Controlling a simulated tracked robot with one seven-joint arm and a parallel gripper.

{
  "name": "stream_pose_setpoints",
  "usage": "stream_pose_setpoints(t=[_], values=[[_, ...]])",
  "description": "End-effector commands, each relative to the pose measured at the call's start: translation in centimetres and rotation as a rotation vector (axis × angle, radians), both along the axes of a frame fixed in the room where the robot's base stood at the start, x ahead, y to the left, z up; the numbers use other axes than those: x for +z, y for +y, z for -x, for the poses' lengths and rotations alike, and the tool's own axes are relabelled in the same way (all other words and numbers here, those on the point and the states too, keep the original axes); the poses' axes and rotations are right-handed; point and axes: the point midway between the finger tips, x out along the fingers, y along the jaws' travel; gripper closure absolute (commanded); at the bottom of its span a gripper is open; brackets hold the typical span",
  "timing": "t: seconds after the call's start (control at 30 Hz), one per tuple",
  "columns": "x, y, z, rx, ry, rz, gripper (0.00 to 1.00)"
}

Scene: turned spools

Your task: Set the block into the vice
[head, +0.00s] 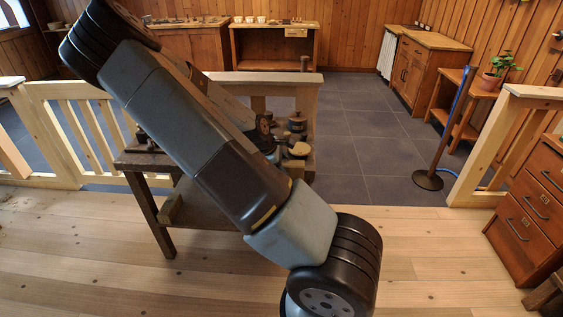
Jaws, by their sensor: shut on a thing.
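My arm crosses the middle of the head view and hides most of a dark wooden workbench (137,158). The end of my arm runs down behind my own upper arm, towards the bench top. I cannot make out my gripper's fingertips or anything between them. A small dark object (144,141) sits at the bench's left end; I cannot tell whether it is the vice. I cannot pick out the block.
Turned wooden pieces (298,122) stand at the bench's right end. A pale wooden railing (52,130) runs behind it, with an opening to the right. A post with a blue rope (428,180) stands there. A drawer cabinet (530,205) is at the right edge. Floor in front is clear.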

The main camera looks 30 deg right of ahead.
Motion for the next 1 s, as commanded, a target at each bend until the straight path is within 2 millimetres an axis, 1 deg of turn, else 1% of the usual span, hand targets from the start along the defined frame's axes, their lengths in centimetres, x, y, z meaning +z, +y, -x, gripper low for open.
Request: stream_pose_setpoints(t=[0.6, 0.73, 0.77, 1.0], values=[[-3.7, -0.1, 0.1, -0.004, 0.004, 0.000, 0.76], [-4.2, -0.1, 0.2, -0.004, 0.007, -0.001, 0.74], [-4.2, -0.1, 0.2, -0.004, 0.007, -0.001, 0.81], [-4.3, 0.0, 0.3, -0.005, 0.008, -0.003, 0.81]])
